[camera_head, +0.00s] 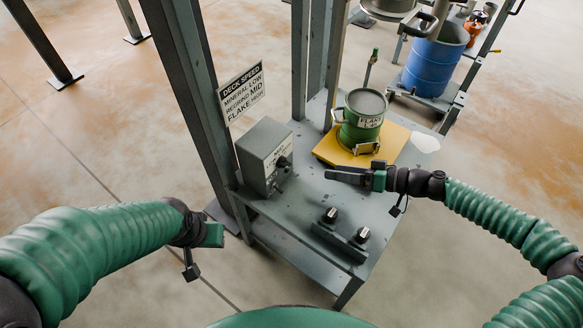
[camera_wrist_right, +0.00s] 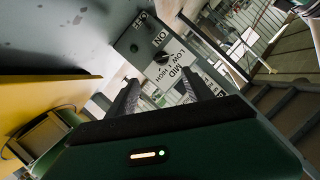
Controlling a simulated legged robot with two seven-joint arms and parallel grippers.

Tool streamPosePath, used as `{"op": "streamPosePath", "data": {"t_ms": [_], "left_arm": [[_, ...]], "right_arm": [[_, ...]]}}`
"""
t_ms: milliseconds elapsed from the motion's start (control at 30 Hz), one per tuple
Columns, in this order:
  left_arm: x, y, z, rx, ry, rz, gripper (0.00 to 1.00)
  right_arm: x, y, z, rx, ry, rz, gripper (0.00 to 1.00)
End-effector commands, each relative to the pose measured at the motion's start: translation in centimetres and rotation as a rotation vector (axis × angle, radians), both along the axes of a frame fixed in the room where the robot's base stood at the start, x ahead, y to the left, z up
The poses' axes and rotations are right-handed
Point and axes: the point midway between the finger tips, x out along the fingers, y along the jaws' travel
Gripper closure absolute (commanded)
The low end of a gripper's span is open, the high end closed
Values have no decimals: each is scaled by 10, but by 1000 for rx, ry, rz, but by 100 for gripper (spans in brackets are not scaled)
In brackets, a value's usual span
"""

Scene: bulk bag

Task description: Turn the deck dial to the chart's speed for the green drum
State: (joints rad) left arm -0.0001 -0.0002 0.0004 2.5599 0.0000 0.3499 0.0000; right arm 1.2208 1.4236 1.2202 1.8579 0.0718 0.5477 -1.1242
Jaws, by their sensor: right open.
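The chart (camera_head: 240,92) hangs on a post and reads DECK SPEED, mineral low, regrind mid, flake high.
Two black knobs (camera_head: 330,215) sit on a bar at the deck's front. The yellow plate (camera_head: 400,140) lies behind my right gripper. A blue barrel (camera_head: 432,65) stands on a cart at the back right. Steel posts rise beside the box. The deck between box and knobs is clear.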

Motion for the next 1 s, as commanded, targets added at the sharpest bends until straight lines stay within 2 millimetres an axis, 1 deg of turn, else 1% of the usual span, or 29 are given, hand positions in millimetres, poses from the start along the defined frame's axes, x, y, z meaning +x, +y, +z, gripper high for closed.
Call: {"op": "streamPosePath", "data": {"t_ms": [33,100,300,400,500,667,867,900,1000], "left_arm": [[0,0,-7,0,0,0,64],[0,0,-12,0,0,0,64],[0,0,-24,0,0,1,64],[0,0,-30,0,0,1,64],[0,0,-33,0,0,1,64],[0,0,-34,0,0,0,64],[0,0,-34,0,0,0,64],[0,0,-34,0,0,0,64],[0,0,-34,0,0,0,64]], "right_arm": [[4,15,-7,-1,0,7,40],[10,33,-14,-5,0,8,40],[29,82,-30,-9,1,8,40],[37,100,-37,-8,0,6,40],[44,113,-41,-8,0,3,40],[48,123,-43,-8,1,3,40],[49,124,-42,-9,0,2,40],[48,124,-42,-9,0,2,41],[48,124,-42,-9,0,3,54]]}}
